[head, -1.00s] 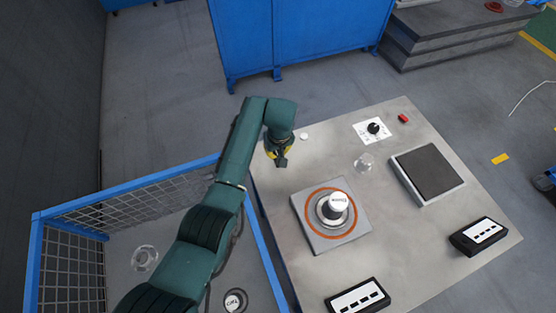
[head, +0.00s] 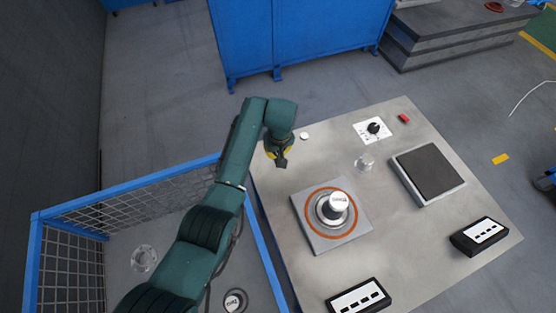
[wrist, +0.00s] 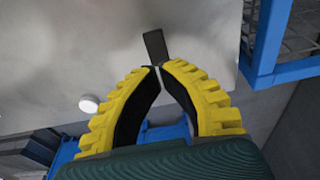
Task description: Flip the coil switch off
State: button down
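My gripper (head: 280,161) hangs at the left edge of the metal table (head: 290,250) in the head view. In the wrist view its yellow fingers (wrist: 158,68) curve together with their tips almost meeting. A small dark block (wrist: 155,46) shows just beyond the tips against the pale table top; I cannot tell whether it touches them or is the coil switch. A black knob (head: 374,128) on a white plate stands at the table's back, well right of my gripper. A small red piece (head: 404,118) lies beside that plate. No switch is clearly labelled.
A grey plate with an orange ring (head: 311,236) bears a white-topped cylinder (head: 338,201). A clear glass piece (head: 364,163), a dark-topped pad (head: 428,171) and two black display boxes (head: 358,298) (head: 479,237) are also on the table. A blue mesh crate (head: 140,189) stands left.

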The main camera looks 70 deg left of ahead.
aim_at(277, 158)
jog(key=shift+f+b, duration=1.2)
jog(key=shift+f, duration=0.75)
dwell(0.6)
jog(key=shift+r, duration=0.1)
notch_tip(277, 158, up, 7)
jog(key=p, duration=0.7)
dwell(0.3)
